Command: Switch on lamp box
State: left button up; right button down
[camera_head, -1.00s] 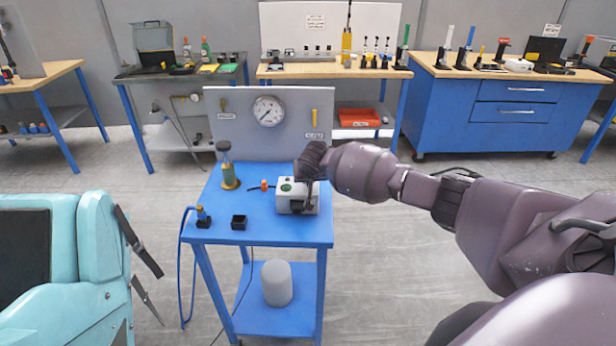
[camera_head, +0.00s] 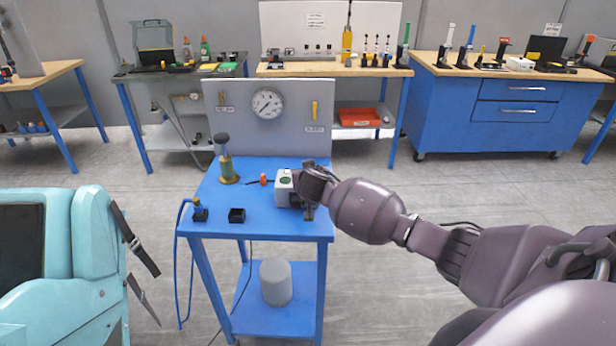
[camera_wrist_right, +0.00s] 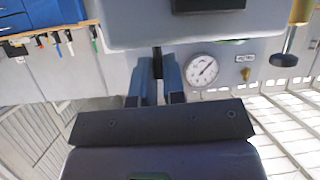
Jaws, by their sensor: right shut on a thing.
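The lamp box (camera_head: 283,188) is a small white box with a green round part on top, standing at the right of the blue cart (camera_head: 265,222). My right gripper (camera_wrist_right: 158,78) is at its right side, and my wrist hides that part of the box in the head view. In the right wrist view the box (camera_wrist_right: 200,28) fills the top of the picture. The fingers are shut on a thin dark lever (camera_wrist_right: 157,62) beside the box. The lever's exact position is hard to tell. My left gripper is not in view.
On the cart stand a brass-based bottle (camera_head: 226,165), an orange-tipped part (camera_head: 263,180), a small black tray (camera_head: 237,215) and a blue-and-brass fitting (camera_head: 200,212). A panel with a gauge (camera_head: 267,103) rises behind.

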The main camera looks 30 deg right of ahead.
dwell(0.3)
jog(key=c, duration=1.2)
grip_release()
jog(key=shift+a, duration=0.1)
jog(key=shift+s, duration=0.1)
jog(key=v, duration=1)
jog(key=shift+s, duration=0.25)
jog(key=shift+a+r, duration=0.1)
jog(key=shift+r, duration=0.05)
